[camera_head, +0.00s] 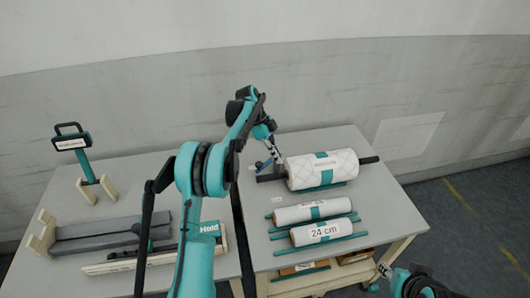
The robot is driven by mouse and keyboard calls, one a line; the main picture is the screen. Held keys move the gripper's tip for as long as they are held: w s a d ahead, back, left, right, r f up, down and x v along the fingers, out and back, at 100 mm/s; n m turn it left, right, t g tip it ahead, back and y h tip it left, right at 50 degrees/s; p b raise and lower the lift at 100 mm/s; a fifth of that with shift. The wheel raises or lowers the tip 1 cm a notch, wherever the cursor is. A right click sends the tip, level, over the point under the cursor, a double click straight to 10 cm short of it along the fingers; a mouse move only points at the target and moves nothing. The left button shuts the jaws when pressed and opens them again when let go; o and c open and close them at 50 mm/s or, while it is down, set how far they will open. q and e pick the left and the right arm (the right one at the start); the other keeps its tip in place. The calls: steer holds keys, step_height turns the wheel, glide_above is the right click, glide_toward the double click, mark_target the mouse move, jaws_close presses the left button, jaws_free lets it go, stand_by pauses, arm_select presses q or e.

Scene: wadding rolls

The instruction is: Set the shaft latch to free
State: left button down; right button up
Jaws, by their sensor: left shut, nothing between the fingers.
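A thick white quilted roll (322,169) with a teal band lies on a dark shaft (369,160) at the back of the right table. A small blue lever-like part (263,164) stands by the dark block (269,177) at the shaft's left end; it may be the latch, but its setting is too small to read. My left gripper (277,159) is shut and empty, pointing down close beside this part and the roll's left end. I cannot tell whether it touches. My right gripper (384,270) is low at the front right, partly in view, its opening unclear.
Two thinner rolls, a plain one (312,211) and one marked "24 cm" (315,232), lie in front on teal rods. My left arm crosses the middle.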

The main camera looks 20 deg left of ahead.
mark_target(259, 163)
arm_select(q)
step_height(259, 163, up, 6)
steer(key=s+d+m+t+y+p, duration=0.15)
steer(key=y+p, duration=0.25)
steer(key=y, duration=0.5)
steer(key=shift+m, duration=0.45)
steer(key=b+x, duration=0.1)
steer(key=x, duration=0.3)
steer(key=a+b+x, duration=0.1)
steer(key=x, duration=0.3)
steer(key=a+b+x, duration=0.1)
steer(key=x, duration=0.2)
steer(key=shift+w+a+f, duration=0.1)
steer(key=shift+w+a, duration=0.1)
steer(key=shift+w, duration=0.05)
steer(key=shift+w+a, duration=0.1)
steer(key=shift+a, duration=0.2)
arm_select(e)
step_height(259, 163, up, 2)
steer(key=shift+r, duration=0.25)
arm_select(q)
steer(key=shift+a, duration=0.15)
